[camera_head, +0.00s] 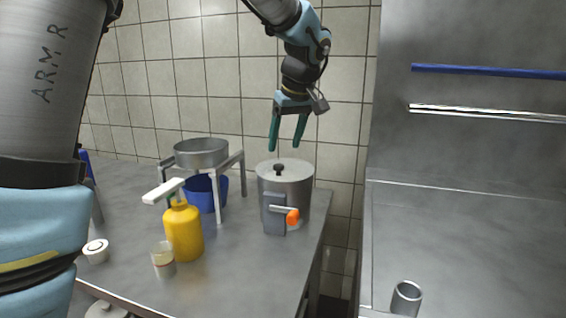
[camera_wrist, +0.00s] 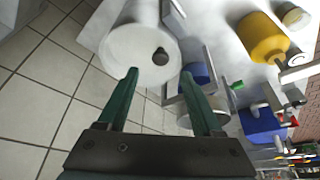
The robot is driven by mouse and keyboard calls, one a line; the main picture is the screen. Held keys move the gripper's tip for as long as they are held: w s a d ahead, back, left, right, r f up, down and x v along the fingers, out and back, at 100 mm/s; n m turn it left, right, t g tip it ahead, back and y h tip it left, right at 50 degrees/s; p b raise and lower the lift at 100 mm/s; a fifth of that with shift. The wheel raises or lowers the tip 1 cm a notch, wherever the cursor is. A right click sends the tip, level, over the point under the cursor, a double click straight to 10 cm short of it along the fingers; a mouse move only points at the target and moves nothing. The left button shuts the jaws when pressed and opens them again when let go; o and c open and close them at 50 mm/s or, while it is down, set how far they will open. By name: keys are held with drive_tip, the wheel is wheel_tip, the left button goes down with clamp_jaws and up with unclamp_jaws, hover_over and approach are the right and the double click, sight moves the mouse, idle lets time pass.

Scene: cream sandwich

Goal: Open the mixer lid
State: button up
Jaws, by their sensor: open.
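The mixer (camera_head: 285,198) is a grey metal pot with an orange-knobbed handle on its front, near the right end of the counter. Its round lid (camera_head: 296,168) lies on top, closed, with a black knob (camera_head: 279,167) on it. The lid (camera_wrist: 130,55) and the knob (camera_wrist: 160,57) also show in the wrist view. My gripper (camera_head: 285,148) has green fingers pointing down, open and empty, above the lid and apart from it. In the wrist view the fingertips (camera_wrist: 160,73) lie on either side of the knob in the picture.
A metal pan (camera_head: 201,152) sits on a stand left of the mixer, with a blue container (camera_head: 206,192) beneath. A yellow pump bottle (camera_head: 184,232) and a small glass (camera_head: 163,262) stand in front. A tiled wall (camera_head: 340,100) rises behind. A metal cup (camera_head: 406,298) is at the lower right.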

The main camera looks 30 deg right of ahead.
sight(279, 165)
drive_tip(key=x, duration=0.6)
drive_tip(key=shift+w+f, duration=0.1)
drive_tip(key=shift+f, duration=0.15)
clamp_jaws()
idle(1.2)
